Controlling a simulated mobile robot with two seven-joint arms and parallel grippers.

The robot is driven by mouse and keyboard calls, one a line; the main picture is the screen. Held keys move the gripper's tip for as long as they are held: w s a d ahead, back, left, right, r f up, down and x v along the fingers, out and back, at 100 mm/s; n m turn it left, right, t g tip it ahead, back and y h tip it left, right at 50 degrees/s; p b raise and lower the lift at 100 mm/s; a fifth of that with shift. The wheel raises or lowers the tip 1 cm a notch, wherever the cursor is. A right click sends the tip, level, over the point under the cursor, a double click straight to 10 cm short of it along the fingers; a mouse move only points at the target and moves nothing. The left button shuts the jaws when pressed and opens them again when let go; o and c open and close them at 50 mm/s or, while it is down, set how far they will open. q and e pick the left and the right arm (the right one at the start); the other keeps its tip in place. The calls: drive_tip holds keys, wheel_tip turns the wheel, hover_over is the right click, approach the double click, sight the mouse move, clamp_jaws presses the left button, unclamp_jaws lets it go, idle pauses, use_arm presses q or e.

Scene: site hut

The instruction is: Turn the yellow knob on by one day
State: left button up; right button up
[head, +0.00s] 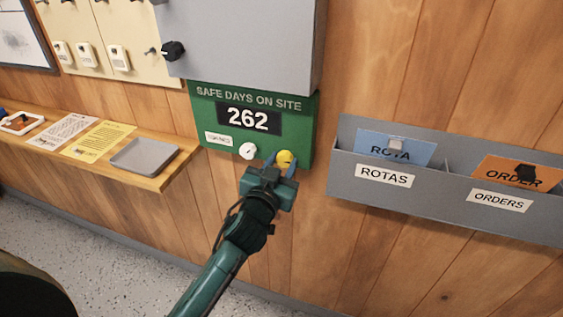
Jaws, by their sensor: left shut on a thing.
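A green sign box (304,134) on the wooden wall reads "SAFE DAYS ON SITE", and its black display (248,118) shows 262. The yellow knob (285,158) is at the lower right of the sign. My left gripper (282,160) reaches up to it from below, its blue fingers on either side of the knob, shut on it. A white knob (248,151) sits to its left, apart from the gripper. A small white label (219,139) is further left, its text hard to read. My right gripper is not in view.
A grey cabinet (250,45) with a black knob (172,50) hangs directly above the sign. A wooden shelf (160,180) with papers and a grey tray (145,156) juts out at left. A grey rack (343,180) marked ROTAS and ORDERS is at right.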

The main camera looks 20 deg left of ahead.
use_arm(q)
drive_tip(key=shift+r+m+p, duration=0.1)
drive_tip(key=shift+m+p, duration=0.2)
drive_tip(key=shift+m, duration=0.5)
drive_tip(key=shift+m+p, duration=0.3)
drive_tip(key=shift+m, duration=1.3)
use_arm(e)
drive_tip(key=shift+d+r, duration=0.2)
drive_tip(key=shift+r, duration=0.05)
use_arm(q)
drive_tip(key=o, duration=1)
drive_tip(key=shift+c, duration=0.2)
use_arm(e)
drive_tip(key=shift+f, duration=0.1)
